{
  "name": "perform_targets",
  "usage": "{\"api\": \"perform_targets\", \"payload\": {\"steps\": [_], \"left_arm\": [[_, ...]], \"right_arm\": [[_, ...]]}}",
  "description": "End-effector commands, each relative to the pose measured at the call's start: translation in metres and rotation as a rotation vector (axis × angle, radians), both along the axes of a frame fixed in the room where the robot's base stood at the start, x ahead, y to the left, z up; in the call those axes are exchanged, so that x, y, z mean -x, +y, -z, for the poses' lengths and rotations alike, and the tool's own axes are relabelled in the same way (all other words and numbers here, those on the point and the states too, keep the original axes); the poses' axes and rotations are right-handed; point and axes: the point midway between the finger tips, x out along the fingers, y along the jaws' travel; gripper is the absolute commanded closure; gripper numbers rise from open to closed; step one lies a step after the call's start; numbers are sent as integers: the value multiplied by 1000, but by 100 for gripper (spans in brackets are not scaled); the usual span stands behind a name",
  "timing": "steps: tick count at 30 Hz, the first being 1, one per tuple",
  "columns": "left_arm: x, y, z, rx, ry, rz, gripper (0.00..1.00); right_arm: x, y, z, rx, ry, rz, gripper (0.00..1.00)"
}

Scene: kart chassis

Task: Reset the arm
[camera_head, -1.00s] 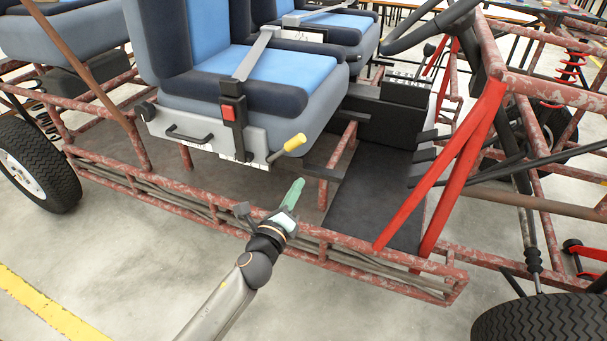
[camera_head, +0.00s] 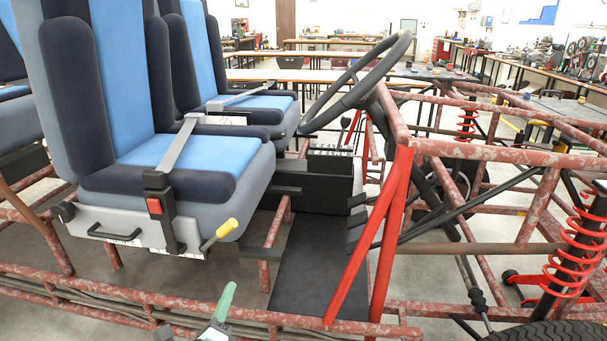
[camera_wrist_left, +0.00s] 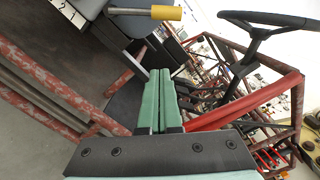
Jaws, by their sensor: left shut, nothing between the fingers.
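My left gripper (camera_head: 224,304) has green fingers and shows at the bottom of the head view, in front of the kart's lower side rail. In the left wrist view its two fingers (camera_wrist_left: 159,92) lie together, shut with nothing between them. The kart's blue and black seat (camera_head: 170,150) is above and behind it. A yellow-ended lever (camera_head: 219,233) sticks out at the seat's lower right corner, above the gripper and apart from it. The lever also shows at the top of the left wrist view (camera_wrist_left: 150,12). My right gripper is in neither view.
The rusty red tube frame (camera_head: 110,298) runs along the bottom. A bright red bar (camera_head: 372,240) rises to the right of the gripper. The steering wheel (camera_head: 358,85) is higher up. A black tyre (camera_head: 550,333) is at the bottom right. Workbenches (camera_head: 310,75) stand behind.

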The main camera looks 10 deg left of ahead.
Motion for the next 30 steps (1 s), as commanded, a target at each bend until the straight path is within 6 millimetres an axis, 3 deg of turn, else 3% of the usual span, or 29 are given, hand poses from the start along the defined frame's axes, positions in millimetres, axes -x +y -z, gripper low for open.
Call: {"api": "perform_targets", "payload": {"steps": [5, 9, 17, 19, 30], "left_arm": [[48, -8, 52, 553, 172, -27, 100], [103, -23, 96, 1145, 356, -132, 100], [203, -64, 142, 2059, 637, -490, 100], [202, -63, 117, 2074, 634, -509, 100], [219, -51, 54, 2063, 638, -606, 100]], "right_arm": [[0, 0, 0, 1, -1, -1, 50], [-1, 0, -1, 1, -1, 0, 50], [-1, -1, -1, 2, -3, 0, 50], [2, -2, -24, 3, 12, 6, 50], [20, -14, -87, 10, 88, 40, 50]]}}
